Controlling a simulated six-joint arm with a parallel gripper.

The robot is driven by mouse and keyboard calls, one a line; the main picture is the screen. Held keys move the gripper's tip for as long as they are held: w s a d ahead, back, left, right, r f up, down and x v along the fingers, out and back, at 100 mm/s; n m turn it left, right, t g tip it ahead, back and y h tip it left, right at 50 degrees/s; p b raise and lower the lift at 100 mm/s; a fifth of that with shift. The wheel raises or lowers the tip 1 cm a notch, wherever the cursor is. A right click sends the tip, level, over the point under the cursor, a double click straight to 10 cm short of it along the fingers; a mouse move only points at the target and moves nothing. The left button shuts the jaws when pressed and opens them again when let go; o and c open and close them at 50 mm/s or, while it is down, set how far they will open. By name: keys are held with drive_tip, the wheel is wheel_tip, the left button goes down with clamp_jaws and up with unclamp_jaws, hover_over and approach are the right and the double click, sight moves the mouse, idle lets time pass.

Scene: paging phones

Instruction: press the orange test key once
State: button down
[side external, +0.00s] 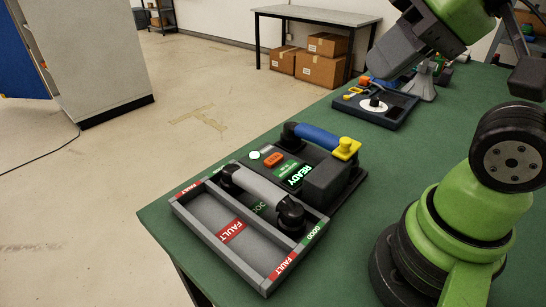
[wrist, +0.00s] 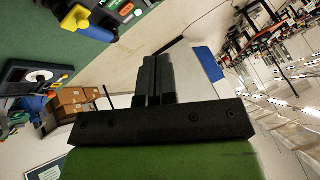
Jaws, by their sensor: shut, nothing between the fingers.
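The orange test key (side external: 274,160) is on a dark phone base (side external: 349,190), beside a lit green READY display (side external: 297,174) and a round pale green light. In the wrist view, a small orange patch at the upper left looks like the key. My gripper (wrist: 155,62) is shut and empty, raised above the table and well away from the key. In the side view its dark body is at the upper right.
A tray (side external: 190,225) marked FAULT and GOOD stands at the table's front, with a grey handset (side external: 258,187) with black ends in it. A dark tray (side external: 372,118) holding a white disc and small items sits farther back. Green tabletop (side external: 385,175) is clear right of the phone.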

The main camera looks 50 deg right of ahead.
drive_tip(key=shift+w, duration=0.1)
idle(0.7)
drive_tip(key=m+t+h, duration=0.1)
drive_tip(key=m+t, duration=0.1)
drive_tip(key=m, duration=0.2)
hover_over(276, 158)
wheel_tip(276, 158, down, 16)
drive_tip(key=f, duration=0.1)
drive_tip(key=shift+r, duration=0.25)
drive_tip(key=shift+f, duration=4.4)
drive_tip(key=shift+f, duration=0.1)
